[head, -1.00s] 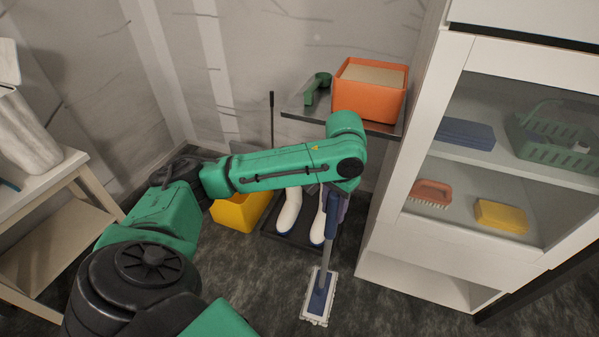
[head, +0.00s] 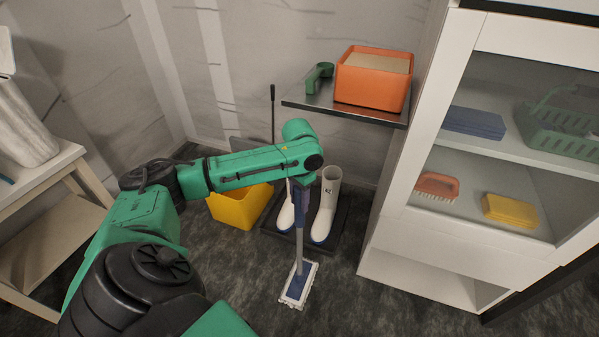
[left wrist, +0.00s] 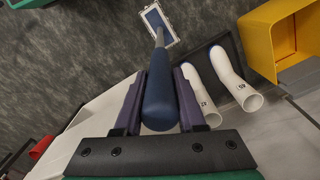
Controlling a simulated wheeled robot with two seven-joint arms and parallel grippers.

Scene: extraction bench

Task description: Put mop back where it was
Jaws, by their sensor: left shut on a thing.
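The mop (head: 299,252) has a blue and grey handle and a flat white head with a blue centre (head: 299,287). It stands nearly upright with its head low at the floor, in front of the boot tray; I cannot tell if it touches the floor. My left gripper (head: 302,181) is shut on the upper handle. In the left wrist view the thick blue grip (left wrist: 160,103) lies between the two purple fingers (left wrist: 160,98), and the mop head (left wrist: 160,25) shows at the far end. My right gripper is not in view.
White boots (head: 325,205) stand on a dark tray (head: 328,241) behind the mop. A yellow bucket (head: 240,208) is to their left. A metal shelf (head: 345,110) holds an orange box (head: 372,82) and a green scoop (head: 317,76). A white cabinet (head: 395,225) bounds the right; open floor lies in front.

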